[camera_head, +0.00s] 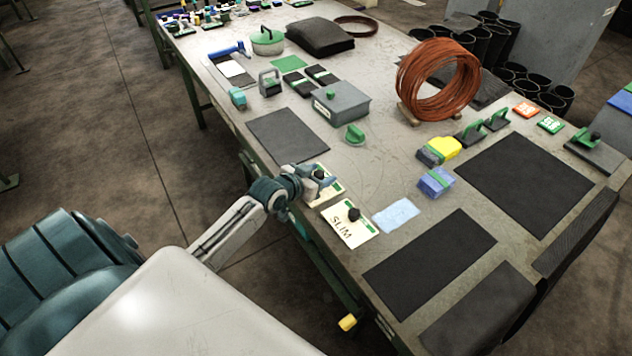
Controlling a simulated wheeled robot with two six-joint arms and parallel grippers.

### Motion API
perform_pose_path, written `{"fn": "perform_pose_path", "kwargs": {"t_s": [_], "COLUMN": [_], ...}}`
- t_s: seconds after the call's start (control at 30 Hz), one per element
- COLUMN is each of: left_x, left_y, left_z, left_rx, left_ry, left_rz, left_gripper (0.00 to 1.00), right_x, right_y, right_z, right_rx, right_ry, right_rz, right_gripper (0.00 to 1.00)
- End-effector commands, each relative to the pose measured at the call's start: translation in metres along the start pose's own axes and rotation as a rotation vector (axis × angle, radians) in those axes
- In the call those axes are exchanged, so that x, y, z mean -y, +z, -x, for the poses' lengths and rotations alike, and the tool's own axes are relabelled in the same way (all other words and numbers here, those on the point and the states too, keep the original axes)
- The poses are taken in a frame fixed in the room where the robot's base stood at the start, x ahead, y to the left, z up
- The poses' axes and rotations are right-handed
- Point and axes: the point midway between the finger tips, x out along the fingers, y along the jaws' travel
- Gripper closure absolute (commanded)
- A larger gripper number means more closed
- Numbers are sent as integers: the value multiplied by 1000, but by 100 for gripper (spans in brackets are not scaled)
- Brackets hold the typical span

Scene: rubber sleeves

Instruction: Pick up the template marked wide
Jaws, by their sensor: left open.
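Two cream templates with green strips and black knobs lie near the table's front left edge. The nearer template (345,237) reads SLIM, and its black knob is uncovered. The farther template (334,193) is partly hidden by my left gripper (321,181), and I cannot read its marking. My left gripper is open, at the knob of this farther template; whether it touches the knob I cannot tell. My right gripper is not in view.
A light blue cloth (397,215) lies right of the SLIM template. Dark mats (430,262) cover the near table, and another dark mat (288,136) lies behind my gripper. A grey box (341,103) and a copper wire coil (438,80) stand farther back.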

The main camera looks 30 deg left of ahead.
Motion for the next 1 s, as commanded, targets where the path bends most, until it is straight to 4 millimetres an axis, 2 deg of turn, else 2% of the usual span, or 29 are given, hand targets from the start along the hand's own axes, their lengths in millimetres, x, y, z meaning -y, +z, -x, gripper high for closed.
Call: {"fn": "perform_pose_path", "kwargs": {"t_s": [0.27, 0.53, 0.83, 1.0], "left_x": [0, 0, 0, 0], "left_y": [0, 0, -2, -12], "left_z": [-4, -4, -3, 1], "left_rx": [0, 0, -1, -3], "left_ry": [0, 0, 0, 1], "left_rz": [-1, -1, -2, -4], "left_gripper": [47, 99, 99, 99], "right_x": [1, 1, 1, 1], "right_y": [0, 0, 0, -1], "right_z": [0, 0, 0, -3], "right_rx": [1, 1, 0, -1], "right_ry": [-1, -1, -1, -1], "right_rz": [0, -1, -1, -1], "right_gripper": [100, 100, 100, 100]}}
